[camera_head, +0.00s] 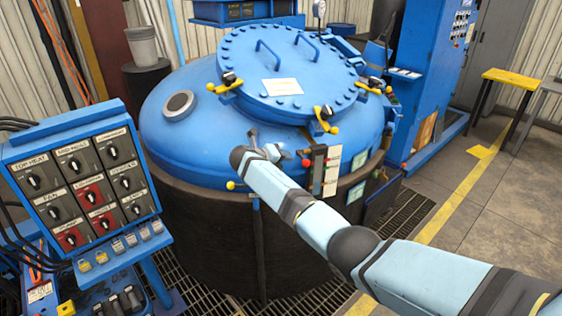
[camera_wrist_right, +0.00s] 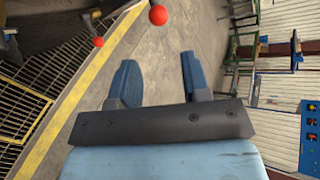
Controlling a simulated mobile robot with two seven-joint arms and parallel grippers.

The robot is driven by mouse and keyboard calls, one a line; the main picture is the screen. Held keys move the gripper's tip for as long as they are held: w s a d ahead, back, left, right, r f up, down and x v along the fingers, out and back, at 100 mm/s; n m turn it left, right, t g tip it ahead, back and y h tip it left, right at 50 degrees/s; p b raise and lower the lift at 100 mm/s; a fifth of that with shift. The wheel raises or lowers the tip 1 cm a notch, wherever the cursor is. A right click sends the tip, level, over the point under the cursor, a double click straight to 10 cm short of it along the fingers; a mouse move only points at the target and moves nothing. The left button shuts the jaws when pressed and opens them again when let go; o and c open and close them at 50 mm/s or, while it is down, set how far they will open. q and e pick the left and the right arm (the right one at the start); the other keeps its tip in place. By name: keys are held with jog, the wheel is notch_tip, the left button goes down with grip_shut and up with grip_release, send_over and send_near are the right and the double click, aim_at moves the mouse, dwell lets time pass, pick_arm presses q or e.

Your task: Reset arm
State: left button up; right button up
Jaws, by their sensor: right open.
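My right arm reaches in from the lower right of the head view, and its gripper (camera_head: 270,152) is in front of the blue furnace lid's side, partly hidden by the wrist. In the right wrist view my right gripper (camera_wrist_right: 160,82) shows two blue fingers spread apart with nothing between them. A red ball knob (camera_wrist_right: 158,15) shows beyond the fingers, near the top edge, and a second red knob (camera_wrist_right: 97,41) is to its left. I cannot tell whether the gripper touches anything. My left gripper is in neither view.
The round blue furnace lid (camera_head: 280,76) has yellow-handled clamps. A small lever panel (camera_head: 322,168) is right of my gripper. A control panel (camera_head: 83,185) with knobs stands at left.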

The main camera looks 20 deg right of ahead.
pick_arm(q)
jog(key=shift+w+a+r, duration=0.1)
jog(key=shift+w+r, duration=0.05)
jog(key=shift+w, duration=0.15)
pick_arm(e)
jog(key=shift+a, duration=0.1)
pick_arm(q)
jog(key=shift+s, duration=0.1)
